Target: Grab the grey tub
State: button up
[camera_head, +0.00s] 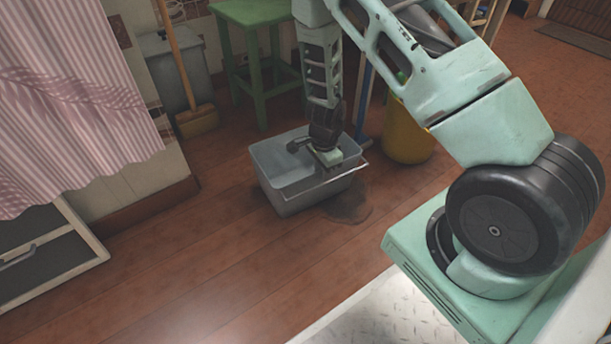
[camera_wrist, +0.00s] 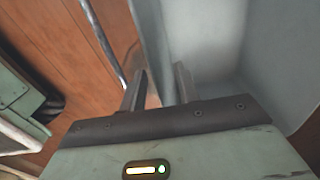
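The grey tub (camera_head: 308,196) stands on the wooden floor in the head view, upright and open at the top. A thin metal bar runs along its near side. My gripper (camera_wrist: 159,88) points down at the near right rim of the tub. In the wrist view the tub's pale wall (camera_wrist: 152,35) passes between the two fingers, one finger inside the tub and one outside. The fingers stand apart, and a strip of floor shows between the outer finger and the wall. In the head view my wrist hides the fingertips and part of the rim.
A yellow bucket (camera_head: 407,135) stands close to the tub's right. A green stool (camera_head: 255,75) is behind it, with a broom (camera_head: 196,121) and a grey bin (camera_head: 160,65) to the left. A dark patch (camera_head: 350,206) lies beside the tub. The floor at the front left is clear.

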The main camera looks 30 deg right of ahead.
grip_shut()
